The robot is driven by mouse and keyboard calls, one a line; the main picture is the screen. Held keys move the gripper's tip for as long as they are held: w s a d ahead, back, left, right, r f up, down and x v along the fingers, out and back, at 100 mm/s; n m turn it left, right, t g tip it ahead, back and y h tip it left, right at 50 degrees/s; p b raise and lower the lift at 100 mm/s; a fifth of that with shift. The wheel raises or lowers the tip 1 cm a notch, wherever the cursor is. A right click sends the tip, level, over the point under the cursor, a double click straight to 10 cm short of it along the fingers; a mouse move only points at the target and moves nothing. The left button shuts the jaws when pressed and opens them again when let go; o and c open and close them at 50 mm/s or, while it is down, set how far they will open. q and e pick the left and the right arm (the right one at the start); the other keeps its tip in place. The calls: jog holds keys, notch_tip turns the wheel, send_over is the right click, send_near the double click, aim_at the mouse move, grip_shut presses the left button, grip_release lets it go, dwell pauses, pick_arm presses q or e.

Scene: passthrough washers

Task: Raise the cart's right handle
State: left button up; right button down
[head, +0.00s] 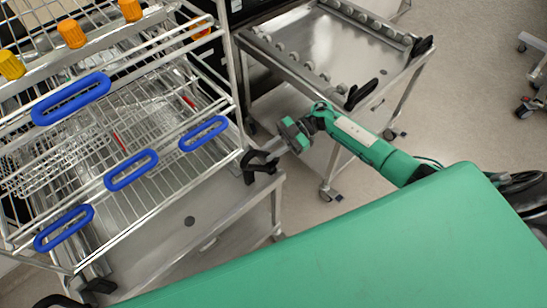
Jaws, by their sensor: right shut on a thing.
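The near steel cart (190,220) stands at the left and carries wire racks. Its right handle (260,165) is a black piece at the cart's right front corner, by the rack's lower right end. My right gripper (273,152) reaches in from the right and is shut on this handle; its fingertips are small and partly hidden there. The handle's exact tilt is hard to tell. A black left handle (62,300) shows partly at the bottom left edge. My left gripper is not in view.
Wire racks (120,130) with blue grips and orange knobs rise above the near cart. A second steel cart (330,45) with black handles (360,93) stands behind my right arm. Grey floor (460,110) is open at the right; casters (527,105) stand at the far right.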

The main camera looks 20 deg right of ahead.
jog(key=shift+w+d+f+m+g+y+b, duration=0.25)
jog(key=shift+d+y+b, duration=0.6)
jog(key=shift+b, duration=0.55)
jog(key=shift+w+d+f+m+y+b, duration=0.1)
jog(key=shift+w+d+f+y+b, duration=0.15)
jog(key=shift+d+y+b, duration=0.85)
jog(key=shift+w+d+f+m+g+y+b, duration=0.15)
jog(key=shift+w+d+y+b, duration=0.45)
jog(key=shift+b, duration=1.05)
jog(key=c, duration=1.3)
grip_release()
jog(key=shift+s+a, duration=0.1)
jog(key=shift+s, duration=0.15)
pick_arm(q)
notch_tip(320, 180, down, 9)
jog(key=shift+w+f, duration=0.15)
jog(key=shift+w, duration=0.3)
pick_arm(e)
jog(key=shift+f, duration=0.1)
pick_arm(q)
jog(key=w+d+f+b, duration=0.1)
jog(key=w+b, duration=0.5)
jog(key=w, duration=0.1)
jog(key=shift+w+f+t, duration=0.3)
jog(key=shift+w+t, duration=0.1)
pick_arm(e)
jog(key=v, duration=1.3)
jog(key=shift+w+d+f, duration=0.1)
jog(key=shift+d, duration=0.3)
